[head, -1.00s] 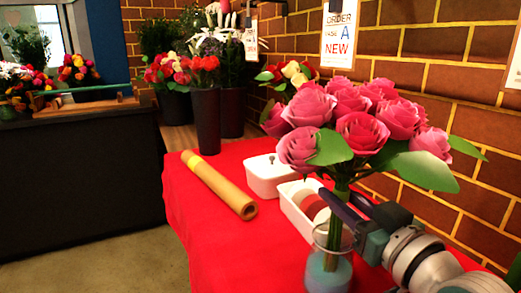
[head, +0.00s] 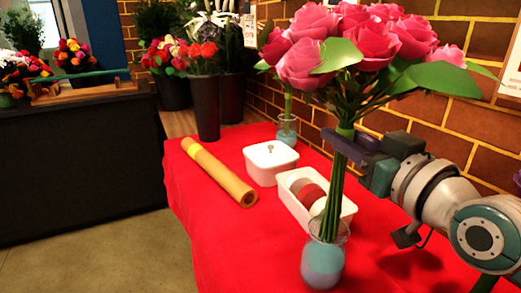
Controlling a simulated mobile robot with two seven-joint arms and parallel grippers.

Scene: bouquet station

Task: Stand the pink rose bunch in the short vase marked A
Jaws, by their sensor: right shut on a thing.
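The pink rose bunch (head: 365,45) is a cluster of large pink blooms with green leaves and long green stems. My right gripper (head: 350,140) is shut on its stems just below the leaves and holds it nearly upright, slightly tilted. A short glass vase (head: 322,265) with a blue lower part stands on the red table near the front. The stem ends overlap the vase's mouth and seem to be just inside its rim; the depth is hard to tell. No letter is readable on this vase. My left gripper is not in view.
A white tray (head: 347,208) with ribbon rolls stands close behind the vase. The red table (head: 225,235) is clear left of the vase.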

